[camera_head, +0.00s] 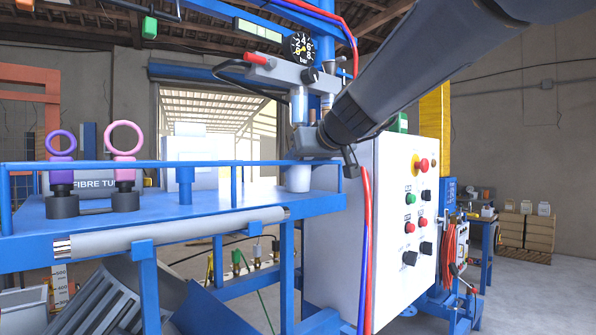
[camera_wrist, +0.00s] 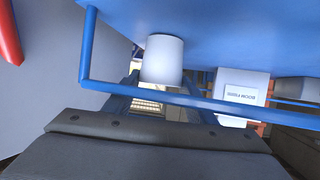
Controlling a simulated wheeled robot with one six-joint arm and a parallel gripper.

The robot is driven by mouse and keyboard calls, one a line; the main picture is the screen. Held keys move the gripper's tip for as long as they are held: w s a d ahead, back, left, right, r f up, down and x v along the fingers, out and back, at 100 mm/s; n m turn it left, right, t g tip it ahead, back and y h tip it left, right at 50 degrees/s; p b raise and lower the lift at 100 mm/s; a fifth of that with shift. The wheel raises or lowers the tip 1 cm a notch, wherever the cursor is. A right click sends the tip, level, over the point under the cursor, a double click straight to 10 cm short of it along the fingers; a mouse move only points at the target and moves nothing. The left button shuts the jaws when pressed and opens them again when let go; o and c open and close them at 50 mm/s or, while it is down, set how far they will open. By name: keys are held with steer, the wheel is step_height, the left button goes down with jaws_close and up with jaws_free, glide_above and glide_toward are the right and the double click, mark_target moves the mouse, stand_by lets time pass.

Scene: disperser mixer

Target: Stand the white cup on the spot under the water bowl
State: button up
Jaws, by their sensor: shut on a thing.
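The white cup (camera_head: 297,177) is upright at the right end of the blue shelf, and it also shows in the wrist view (camera_wrist: 162,60). My gripper (camera_head: 305,155) is shut on the cup, reaching in from the upper right. The cup's base is at or just above the shelf top; I cannot tell if it touches. Above the cup hang two clear bowls, a left one (camera_head: 298,104) and a right one partly hidden by my gripper. I cannot tell which is the water bowl. No marked spot shows under the cup.
A blue rail (camera_head: 130,163) runs along the shelf edge (camera_head: 60,228). A purple-ringed eyebolt (camera_head: 61,143) and a pink-ringed one (camera_head: 122,140) stand at the left. A pressure gauge (camera_head: 301,46) is above. A control cabinet (camera_head: 400,220) and red and blue hoses are close right.

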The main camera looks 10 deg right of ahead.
steer(key=shift+d+f, duration=0.1)
steer(key=shift+f, duration=0.15)
steer(key=o, duration=1.1)
steer(key=shift+f, duration=0.1)
steer(key=shift+s, duration=0.1)
steer(key=b+v, duration=0.1)
steer(key=v, duration=0.6)
steer(key=shift+s+r+b, duration=0.25)
steer(key=shift+r+b, duration=0.1)
steer(key=shift+b, duration=0.05)
steer(key=shift+r, duration=0.2)
